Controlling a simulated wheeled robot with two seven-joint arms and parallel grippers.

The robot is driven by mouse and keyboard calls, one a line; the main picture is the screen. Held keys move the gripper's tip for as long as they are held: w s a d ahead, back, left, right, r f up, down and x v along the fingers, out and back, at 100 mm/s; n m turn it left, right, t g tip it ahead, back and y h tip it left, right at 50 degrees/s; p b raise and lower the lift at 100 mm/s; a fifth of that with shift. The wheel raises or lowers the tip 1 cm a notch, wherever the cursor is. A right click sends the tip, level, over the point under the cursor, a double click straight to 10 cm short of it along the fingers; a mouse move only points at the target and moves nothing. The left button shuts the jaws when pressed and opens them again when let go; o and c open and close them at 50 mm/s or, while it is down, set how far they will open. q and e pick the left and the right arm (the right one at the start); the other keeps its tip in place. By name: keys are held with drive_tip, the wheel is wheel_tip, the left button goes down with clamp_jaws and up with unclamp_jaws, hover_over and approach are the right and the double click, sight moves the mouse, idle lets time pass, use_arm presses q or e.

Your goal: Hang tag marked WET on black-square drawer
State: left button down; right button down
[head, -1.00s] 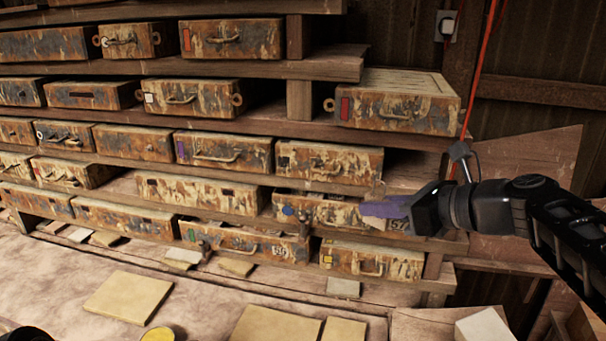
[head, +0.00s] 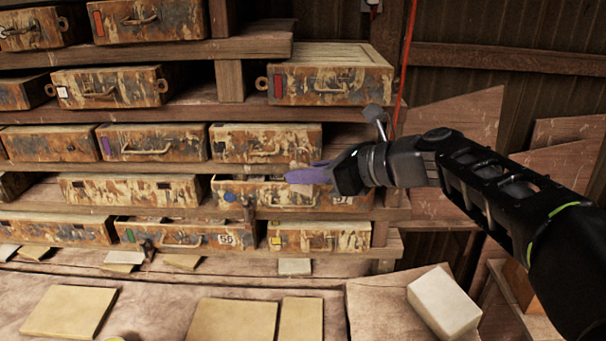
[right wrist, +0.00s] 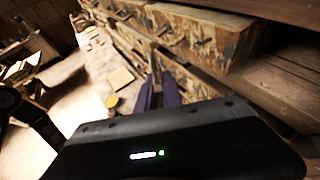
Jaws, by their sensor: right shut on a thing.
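In the right wrist view the two purple fingers (right wrist: 158,94) are close together; the held piece is hard to make out. My left gripper is not in view.
A drawer with a red mark (head: 335,86) sits on the shelf above. A yellow-marked drawer (head: 320,238) and a green-marked one (head: 185,233) are below. Flat tan tiles (head: 232,320) and a white block (head: 443,302) lie on the bench. A red cord (head: 404,75) hangs at right.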

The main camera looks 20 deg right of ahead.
drive_tip(key=shift+w+d+f+p, duration=0.15)
drive_tip(key=shift+w+d, duration=0.35)
drive_tip(key=shift+w, duration=0.5)
drive_tip(key=shift+w+d+f+p, duration=0.1)
drive_tip(key=shift+w+d+p, duration=0.3)
drive_tip(key=shift+w, duration=0.55)
drive_tip(key=shift+w+d+f+p, duration=0.1)
drive_tip(key=shift+w+d, duration=0.45)
drive_tip(key=shift+w, duration=0.45)
drive_tip(key=shift+w+d+f+p, duration=0.15)
drive_tip(key=shift+d+p, duration=0.1)
drive_tip(key=shift+p, duration=0.15)
drive_tip(key=shift+f, duration=0.1)
drive_tip(key=shift+d+f, duration=0.15)
drive_tip(key=shift+f, duration=0.1)
drive_tip(key=c, duration=1.5)
unclamp_jaws()
drive_tip(key=shift+o, duration=0.3)
drive_tip(key=shift+s+d+r+b, duration=0.2)
drive_tip(key=shift+s+d+b, duration=0.1)
drive_tip(key=shift+s+b, duration=0.1)
drive_tip(key=b, duration=0.1)
approach(304, 159)
drive_tip(key=shift+s+a+r, duration=0.1)
drive_tip(key=shift+s+a, duration=0.15)
drive_tip(key=shift+a, duration=0.25)
drive_tip(key=shift+s+a+r, duration=0.1)
drive_tip(key=shift+s+a, duration=0.15)
drive_tip(key=shift+a, duration=0.3)
